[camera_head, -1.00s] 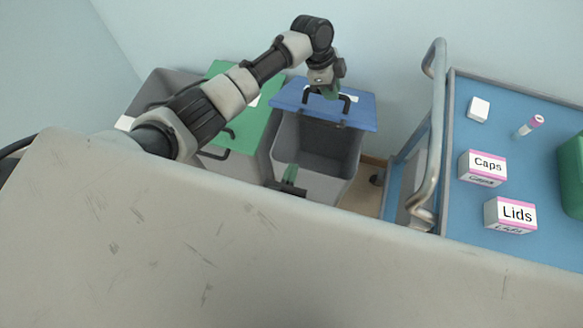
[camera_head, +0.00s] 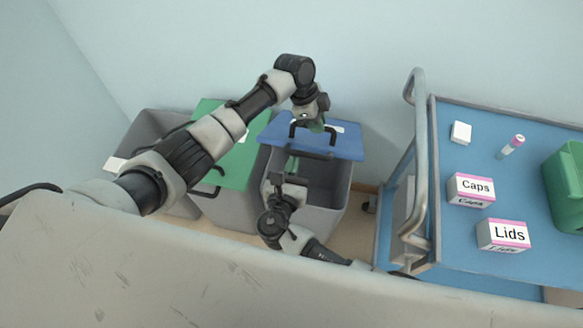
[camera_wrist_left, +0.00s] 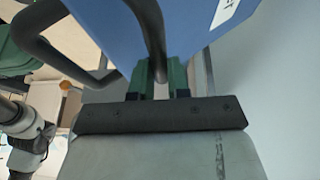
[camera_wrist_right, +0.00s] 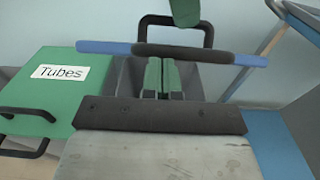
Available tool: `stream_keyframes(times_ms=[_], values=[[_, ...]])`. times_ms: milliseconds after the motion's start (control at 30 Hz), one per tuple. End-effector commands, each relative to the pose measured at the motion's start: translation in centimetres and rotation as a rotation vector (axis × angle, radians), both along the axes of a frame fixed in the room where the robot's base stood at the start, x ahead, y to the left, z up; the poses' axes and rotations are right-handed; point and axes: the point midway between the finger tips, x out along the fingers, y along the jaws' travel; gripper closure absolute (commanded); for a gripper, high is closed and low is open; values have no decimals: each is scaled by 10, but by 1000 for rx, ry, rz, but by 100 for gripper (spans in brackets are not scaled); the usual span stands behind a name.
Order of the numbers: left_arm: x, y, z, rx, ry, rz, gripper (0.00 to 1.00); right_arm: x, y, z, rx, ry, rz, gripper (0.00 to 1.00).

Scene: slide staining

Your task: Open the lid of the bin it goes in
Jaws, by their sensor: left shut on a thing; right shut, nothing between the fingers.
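The blue lid (camera_head: 345,146) of the grey bin (camera_head: 328,185) is raised, and the bin's dark inside shows below it. My left gripper (camera_head: 314,124) is shut on the lid's black handle (camera_wrist_left: 153,30); its green fingers (camera_wrist_left: 160,76) meet the handle in the left wrist view. My right gripper (camera_head: 291,163) is shut and empty, over the left part of the bin's opening. In the right wrist view its green fingers (camera_wrist_right: 162,78) are together, just below the lid's blue edge (camera_wrist_right: 240,60). The lid's label is only partly readable.
A green-lidded bin (camera_wrist_right: 58,72) labelled "Tubes" stands to the left, closed. A grey bin (camera_head: 150,130) stands further left. On the right, a blue-topped cart (camera_head: 445,235) with a metal rail holds "Caps" (camera_head: 470,188) and "Lids" (camera_head: 503,235) boxes and a tube (camera_head: 511,146).

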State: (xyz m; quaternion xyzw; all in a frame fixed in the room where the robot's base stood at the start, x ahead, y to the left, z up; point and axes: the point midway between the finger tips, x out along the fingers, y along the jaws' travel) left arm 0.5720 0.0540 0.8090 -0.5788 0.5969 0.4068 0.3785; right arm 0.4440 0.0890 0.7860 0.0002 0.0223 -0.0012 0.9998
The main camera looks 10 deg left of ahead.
Motion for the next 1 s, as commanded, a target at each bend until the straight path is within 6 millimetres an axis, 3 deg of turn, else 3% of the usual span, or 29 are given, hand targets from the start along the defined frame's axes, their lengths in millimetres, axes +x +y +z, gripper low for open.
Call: stream_keyframes(times_ms=[267, 500, 533, 667, 1000], values=[[1, 3, -4, 7, -6, 6, 100, 13, 0, 19, 4, -1, 0, 100], [-1, 3, -7, 9, 2, 4, 100, 15, 0, 22, 3, -6, -1, 100], [-1, 3, -7, 9, 3, 4, 80, 15, 0, 22, 3, -7, -1, 100], [-1, 2, -6, 7, 2, 3, 60, 15, 0, 22, 3, -5, -1, 100], [0, 1, -2, 2, -1, 2, 58, 15, -2, 18, -1, 3, -3, 100]])
